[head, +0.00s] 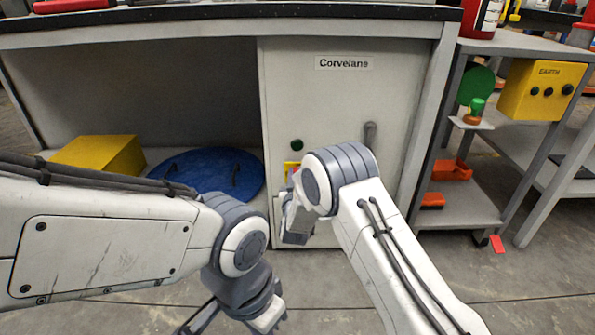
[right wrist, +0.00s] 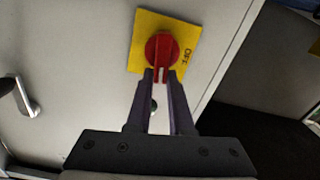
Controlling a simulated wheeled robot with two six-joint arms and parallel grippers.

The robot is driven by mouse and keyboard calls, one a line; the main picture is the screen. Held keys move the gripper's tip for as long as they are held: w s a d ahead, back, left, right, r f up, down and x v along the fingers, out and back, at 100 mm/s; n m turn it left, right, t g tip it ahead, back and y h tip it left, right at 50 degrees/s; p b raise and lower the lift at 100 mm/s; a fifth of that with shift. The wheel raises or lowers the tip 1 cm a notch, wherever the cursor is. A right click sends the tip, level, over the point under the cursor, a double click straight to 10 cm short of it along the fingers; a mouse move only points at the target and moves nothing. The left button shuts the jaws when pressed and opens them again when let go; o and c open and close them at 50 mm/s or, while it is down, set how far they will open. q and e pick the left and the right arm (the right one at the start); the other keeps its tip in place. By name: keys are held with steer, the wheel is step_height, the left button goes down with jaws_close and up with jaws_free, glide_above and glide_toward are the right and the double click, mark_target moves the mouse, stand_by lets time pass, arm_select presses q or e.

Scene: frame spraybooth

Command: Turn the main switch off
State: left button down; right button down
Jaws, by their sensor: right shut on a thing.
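The main switch is a red rotary knob (right wrist: 161,47) on a yellow plate (right wrist: 188,35) in the right wrist view. The letters OFF read sideways at the plate's right edge. The knob's grip bar points down the picture, between my fingertips, not toward the letters. My right gripper (right wrist: 162,77) is shut on this bar. In the head view the yellow plate (head: 288,167) shows only as a sliver on the cabinet door (head: 330,95) labelled Corvelane; my right wrist hides the knob. My left gripper (head: 235,318) is low at the bottom edge, away from the switch, with its fingertips cut off.
A green button (head: 297,145) and a grey door handle (head: 369,135) are on the same door. A blue round object (head: 210,170) and a yellow box (head: 98,154) lie in the open bay to the left. A shelf rack (head: 460,205) with orange bins stands right.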

steer(key=n+p, duration=0.1)
steer(key=n, duration=0.1)
steer(key=a+n+p, duration=0.1)
steer(key=n+p, duration=0.1)
steer(key=shift+a+f+n+p, duration=0.2)
steer(key=shift+f+n+p, duration=0.45)
steer(key=shift+n, duration=1.3)
steer(key=shift+a+f+n+p, duration=0.25)
steer(key=shift+n+p, duration=0.65)
steer(key=shift+n, duration=1.1)
steer(key=shift+a+f+n+p, duration=0.15)
steer(key=shift+f+n+p, duration=0.5)
steer(key=shift+n, duration=1.3)
steer(key=shift+r, duration=0.15)
steer(key=c, duration=0.8)
jaws_free()
